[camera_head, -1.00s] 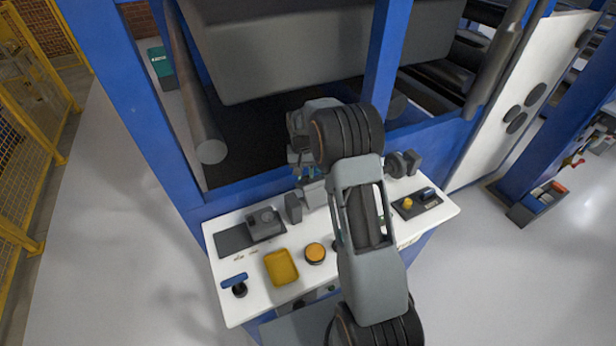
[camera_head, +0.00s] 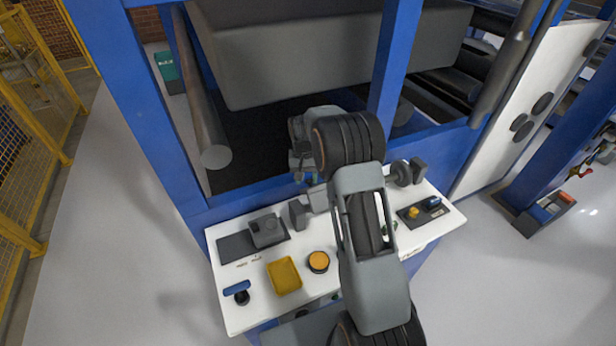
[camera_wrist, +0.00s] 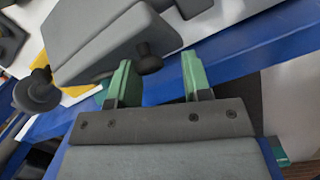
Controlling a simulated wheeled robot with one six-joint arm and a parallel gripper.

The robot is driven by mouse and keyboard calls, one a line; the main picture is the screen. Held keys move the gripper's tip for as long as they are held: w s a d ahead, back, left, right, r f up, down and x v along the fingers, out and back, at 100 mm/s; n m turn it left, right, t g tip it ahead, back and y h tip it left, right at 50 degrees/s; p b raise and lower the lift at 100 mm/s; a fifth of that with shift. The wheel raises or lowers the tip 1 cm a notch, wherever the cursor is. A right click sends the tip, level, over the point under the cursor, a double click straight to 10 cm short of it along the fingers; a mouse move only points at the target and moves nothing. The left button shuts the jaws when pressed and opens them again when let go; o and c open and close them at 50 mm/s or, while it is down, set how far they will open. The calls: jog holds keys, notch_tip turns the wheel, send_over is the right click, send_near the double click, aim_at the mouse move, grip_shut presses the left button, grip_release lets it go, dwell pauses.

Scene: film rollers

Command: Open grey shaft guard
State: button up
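A grey box-shaped cover, which I take to be the shaft guard (camera_wrist: 105,35), fills the upper left of the wrist view. A dark round knob (camera_wrist: 148,62) sticks out from its near face. In the head view a part of the guard (camera_head: 318,199) shows beside my arm, which hides the rest. My gripper (camera_wrist: 160,78) has green fingers, spread apart and empty. The knob appears between the fingertips, nearer the left one; I cannot tell whether they touch it. In the head view my gripper (camera_head: 303,162) is partly hidden behind my wrist.
The white bench (camera_head: 235,318) carries a yellow tray (camera_head: 284,276), an orange button (camera_head: 318,262), a blue-handled item (camera_head: 237,288) and a grey block (camera_head: 267,231). Dark discs stand beside the guard. A blue frame post (camera_head: 393,60) and a large grey panel (camera_head: 320,50) rise behind.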

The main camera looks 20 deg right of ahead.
jog(key=shift+o, duration=1)
jog(key=shift+d, duration=0.2)
notch_tip(320, 180, up, 8)
jog(key=b, duration=0.1)
jog(key=shift+w+f, duration=0.25)
jog(key=shift+w, duration=0.2)
